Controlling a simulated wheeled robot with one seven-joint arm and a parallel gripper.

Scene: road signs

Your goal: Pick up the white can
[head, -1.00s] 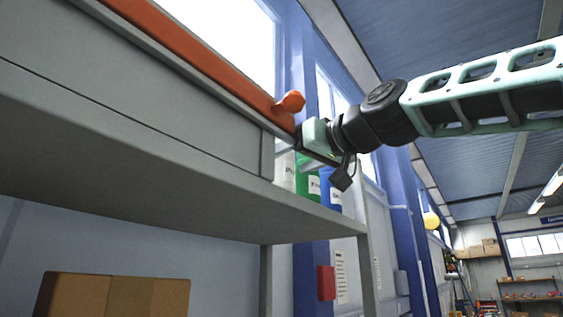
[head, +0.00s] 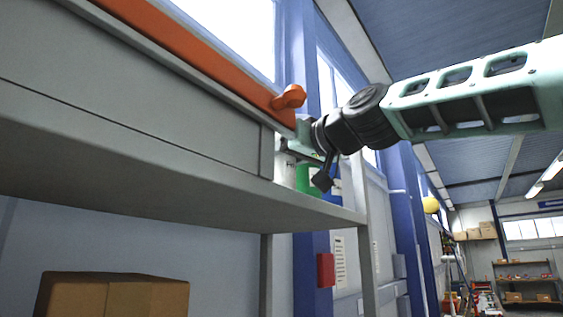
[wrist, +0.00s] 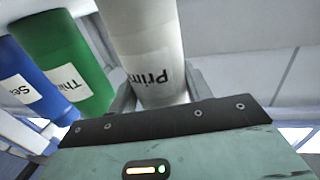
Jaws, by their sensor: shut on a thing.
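The white can (wrist: 145,40), with a label reading "Prim", stands between the two fingers of my gripper (wrist: 158,96) in the wrist view. The fingers are shut on its sides. In the head view the white can (head: 285,172) shows partly on the shelf (head: 190,185), beside the grey box. My gripper (head: 298,148) reaches in there from the right, and its fingers are largely hidden. I cannot tell any gap between can and shelf.
A green can (wrist: 65,60) and a blue can (wrist: 28,80) stand close beside the white can. A grey box with an orange top edge (head: 215,50) is left of my gripper. A cardboard box (head: 115,295) sits below the shelf.

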